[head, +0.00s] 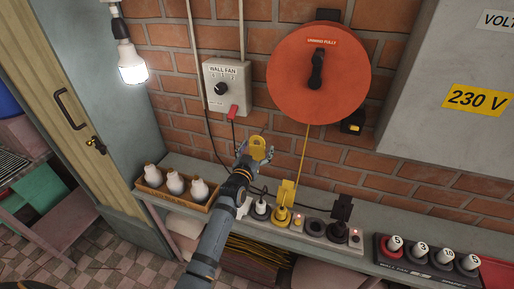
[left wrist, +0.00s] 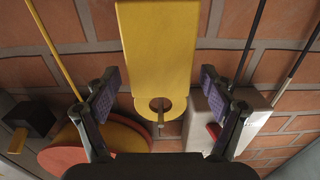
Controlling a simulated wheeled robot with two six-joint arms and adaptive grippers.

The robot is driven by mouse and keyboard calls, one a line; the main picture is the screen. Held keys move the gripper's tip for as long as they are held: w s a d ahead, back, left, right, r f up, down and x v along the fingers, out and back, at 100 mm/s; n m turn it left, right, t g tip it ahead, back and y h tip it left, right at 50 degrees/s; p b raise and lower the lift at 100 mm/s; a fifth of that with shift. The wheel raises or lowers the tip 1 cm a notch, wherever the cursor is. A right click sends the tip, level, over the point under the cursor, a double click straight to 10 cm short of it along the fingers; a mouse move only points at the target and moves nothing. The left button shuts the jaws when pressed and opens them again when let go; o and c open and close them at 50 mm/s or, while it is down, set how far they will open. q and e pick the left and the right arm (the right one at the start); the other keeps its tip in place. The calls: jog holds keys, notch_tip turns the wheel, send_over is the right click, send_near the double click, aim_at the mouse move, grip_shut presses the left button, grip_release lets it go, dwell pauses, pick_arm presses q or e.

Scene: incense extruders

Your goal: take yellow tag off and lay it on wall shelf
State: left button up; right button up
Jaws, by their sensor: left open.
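A yellow tag (head: 260,150) with a round holed end shows against the brick wall, left of and below the orange reel. In the left wrist view the tag (left wrist: 157,45) fills the upper middle, and a thin grey peg shows at its hole. My left gripper (head: 258,158) is open, with its fingers (left wrist: 160,88) on either side of the tag, apparently clear of it. The grey wall shelf (head: 378,226) runs along the wall below. My right gripper is not in view.
A power strip (head: 313,229) with several plugs, one a yellow plug (head: 284,215), stands on the shelf beside my arm. The wall fan switch (head: 221,89) and orange reel (head: 300,75) hang above. Cords cross the wall.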

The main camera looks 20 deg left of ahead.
aim_at(257, 147)
pick_arm(q)
jog(key=c, duration=1.3)
jog(key=shift+o, duration=0.2)
jog(key=shift+r, duration=0.25)
jog(key=shift+s+p, duration=0.15)
jog(key=shift+p, duration=0.15)
jog(key=shift+s+r+p, duration=0.15)
jog(key=shift+s+p, duration=0.35)
jog(key=shift+s, duration=1.05)
jog(key=shift+s+a+r, duration=0.1)
jog(key=shift+s, duration=1.25)
